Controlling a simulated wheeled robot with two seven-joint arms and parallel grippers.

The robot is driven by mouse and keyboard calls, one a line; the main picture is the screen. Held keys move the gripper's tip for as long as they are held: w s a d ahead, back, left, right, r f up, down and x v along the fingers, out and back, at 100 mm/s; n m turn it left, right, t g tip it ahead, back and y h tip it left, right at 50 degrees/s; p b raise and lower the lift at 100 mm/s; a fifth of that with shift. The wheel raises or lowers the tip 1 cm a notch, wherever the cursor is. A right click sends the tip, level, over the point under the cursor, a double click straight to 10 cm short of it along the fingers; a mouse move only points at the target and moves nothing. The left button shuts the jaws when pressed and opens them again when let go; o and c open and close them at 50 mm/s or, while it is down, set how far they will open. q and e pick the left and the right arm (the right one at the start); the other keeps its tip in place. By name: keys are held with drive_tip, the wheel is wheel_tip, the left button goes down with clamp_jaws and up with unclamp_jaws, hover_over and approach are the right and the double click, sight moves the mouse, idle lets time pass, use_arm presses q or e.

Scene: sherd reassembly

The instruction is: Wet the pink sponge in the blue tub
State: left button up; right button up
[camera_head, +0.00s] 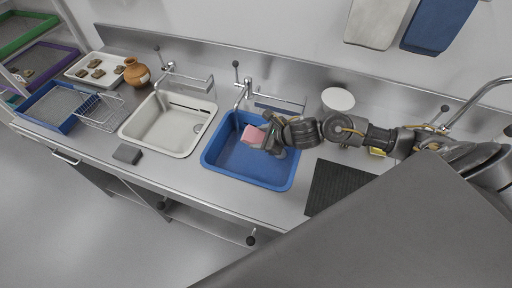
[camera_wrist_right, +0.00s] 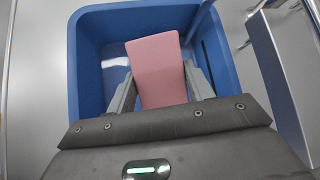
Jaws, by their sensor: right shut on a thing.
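The pink sponge (camera_head: 253,134) is over the blue tub (camera_head: 222,172), near its back part. My right gripper (camera_head: 268,143) comes in from the right and is shut on the sponge. In the right wrist view the sponge (camera_wrist_right: 157,66) sits between the two fingers of the gripper (camera_wrist_right: 161,88), with the tub (camera_wrist_right: 88,62) around and beyond it. I cannot tell whether the sponge touches the water or the tub floor. My left gripper is not in view.
A faucet (camera_head: 247,92) stands behind the tub. A white basin (camera_head: 147,148) is to its left, with a grey block (camera_head: 127,154) in front. A dark ribbed mat (camera_head: 335,186) lies to the right. A clay jug (camera_head: 136,72) and a sherd tray (camera_head: 84,77) stand far left.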

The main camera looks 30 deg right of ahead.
sight(253, 132)
drive_tip(key=shift+r+p, duration=0.95)
drive_tip(key=shift+r, duration=0.8)
idle(0.9)
drive_tip(key=shift+r+p, duration=1.3)
drive_tip(key=shift+r, duration=0.7)
drive_tip(key=s+a+r+n+g+y+b, duration=0.2)
drive_tip(key=s+a+r+n+y+b, duration=0.1)
drive_tip(key=s+r+n+b, duration=0.2)
drive_tip(key=shift+s+a+r+g+b, duration=0.15)
drive_tip(key=shift+a+r+g+b, duration=0.3)
drive_tip(key=shift+b, duration=0.65)
